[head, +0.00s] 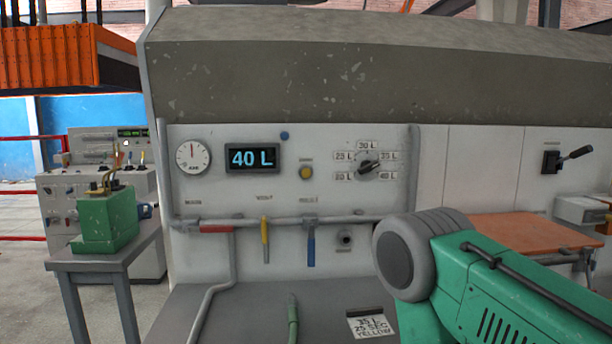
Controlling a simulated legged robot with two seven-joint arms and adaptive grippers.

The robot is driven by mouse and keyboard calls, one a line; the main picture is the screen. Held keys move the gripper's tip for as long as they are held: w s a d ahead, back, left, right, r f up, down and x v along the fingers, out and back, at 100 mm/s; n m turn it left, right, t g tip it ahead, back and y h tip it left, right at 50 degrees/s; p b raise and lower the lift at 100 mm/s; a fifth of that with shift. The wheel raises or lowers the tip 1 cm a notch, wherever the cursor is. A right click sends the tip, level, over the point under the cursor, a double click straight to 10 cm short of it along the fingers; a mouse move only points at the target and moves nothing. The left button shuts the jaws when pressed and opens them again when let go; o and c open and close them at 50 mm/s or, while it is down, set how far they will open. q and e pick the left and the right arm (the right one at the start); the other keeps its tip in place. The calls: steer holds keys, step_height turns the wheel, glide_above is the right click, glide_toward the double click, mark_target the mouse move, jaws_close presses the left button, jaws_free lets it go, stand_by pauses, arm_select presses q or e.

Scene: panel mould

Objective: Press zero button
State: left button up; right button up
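The panel (230,190) of the grey machine faces me. A round yellow button (306,172) sits near its middle, right of a display (252,158) that reads 40 L. A small blue round part (284,135) sits above and left of the yellow button. The labels near them are too small to read, so I cannot tell which is the zero button. A dial gauge (193,156) is at the left. A rotary selector (368,167), marked from 20 L to 40 L, is at the right. Neither gripper is in view.
Red, yellow (265,240) and blue (311,246) handles hang on the pipe below. A large green unit (520,300) with a grey round end blocks the lower right. A note (371,325) lies on the grey surface. A green box (108,222) stands on the left table.

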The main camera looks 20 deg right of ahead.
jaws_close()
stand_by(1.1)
